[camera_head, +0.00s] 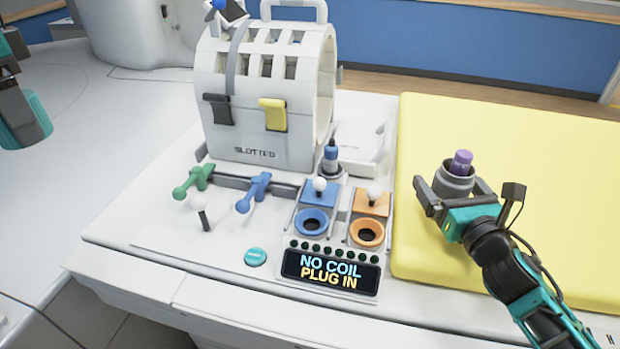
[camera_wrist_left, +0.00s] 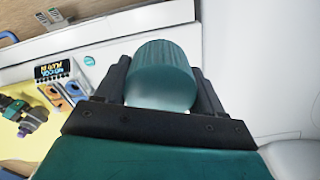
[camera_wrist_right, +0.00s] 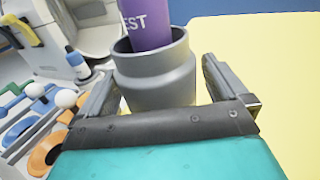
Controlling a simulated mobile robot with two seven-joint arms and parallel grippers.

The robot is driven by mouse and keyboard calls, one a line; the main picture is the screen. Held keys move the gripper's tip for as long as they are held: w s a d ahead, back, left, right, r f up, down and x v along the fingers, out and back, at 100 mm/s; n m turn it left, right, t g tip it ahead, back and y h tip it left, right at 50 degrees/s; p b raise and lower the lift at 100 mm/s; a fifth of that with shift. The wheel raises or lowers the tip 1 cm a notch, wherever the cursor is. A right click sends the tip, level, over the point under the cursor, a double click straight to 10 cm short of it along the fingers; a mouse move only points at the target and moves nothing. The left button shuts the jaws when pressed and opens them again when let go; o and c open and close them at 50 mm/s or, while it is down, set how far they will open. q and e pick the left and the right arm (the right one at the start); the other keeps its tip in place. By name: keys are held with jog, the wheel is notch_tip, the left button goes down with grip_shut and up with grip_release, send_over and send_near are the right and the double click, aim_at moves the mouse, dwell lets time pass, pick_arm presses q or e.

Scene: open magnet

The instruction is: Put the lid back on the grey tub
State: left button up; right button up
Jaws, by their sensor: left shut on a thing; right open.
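The grey tub (camera_head: 452,186) stands upright on the yellow pad, with a purple cylinder (camera_head: 461,161) sticking out of its open top. My right gripper (camera_head: 455,190) is open, with its fingers on either side of the tub. The right wrist view shows the tub (camera_wrist_right: 155,80) between the fingers and part of a word, "EST", on the purple cylinder. My left gripper (camera_wrist_left: 163,85) is shut on a ribbed teal cylindrical lid (camera_wrist_left: 162,72). In the head view, a teal part (camera_head: 35,118) at the left edge is only partly visible.
A white slotted magnet model (camera_head: 262,150) stands on the white console, with green (camera_head: 193,182) and blue (camera_head: 253,192) levers before it. Blue (camera_head: 311,222) and orange (camera_head: 366,233) sockets sit above a display (camera_head: 330,271) reading "NO COIL PLUG IN". The yellow pad (camera_head: 560,150) is otherwise largely clear.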

jog(key=shift+w, duration=0.55)
jog(key=c, duration=1.4)
jog(key=shift+r, duration=0.1)
pick_arm(q)
notch_tip(320, 180, up, 2)
jog(key=shift+p, duration=0.95)
pick_arm(e)
notch_tip(320, 180, up, 9)
jog(key=shift+r, duration=0.55)
